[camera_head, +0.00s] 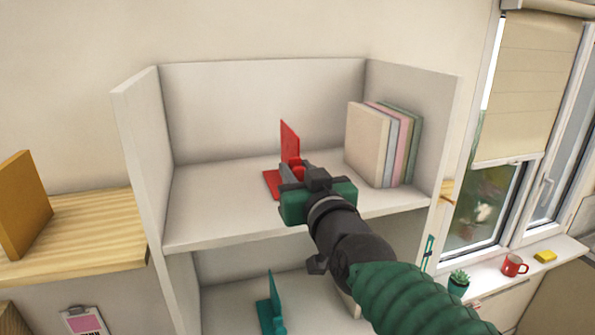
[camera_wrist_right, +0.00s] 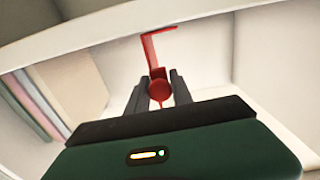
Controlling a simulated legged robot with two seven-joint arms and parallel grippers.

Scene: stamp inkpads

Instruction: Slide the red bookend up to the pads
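The red bookend (camera_head: 290,145) stands on the upper shelf, with an upright plate, a flat foot and a round knob. Its plate (camera_wrist_right: 152,52) and knob also show in the right wrist view. The pads (camera_head: 367,142), cream, blue, pink and green, stand upright in a row to its right, with a gap between; they show at the left of the wrist view (camera_wrist_right: 70,78). My right gripper (camera_head: 291,178) is at the bookend's front, its fingers (camera_wrist_right: 158,90) on both sides of the knob and seeming to touch it. My left gripper is not in view.
The white shelf (camera_head: 215,205) has side walls left and right and a back wall. Its board is clear left of the bookend. A teal bookend (camera_head: 272,305) stands on the lower shelf. A wooden ledge (camera_head: 90,235) is at left, a window at right.

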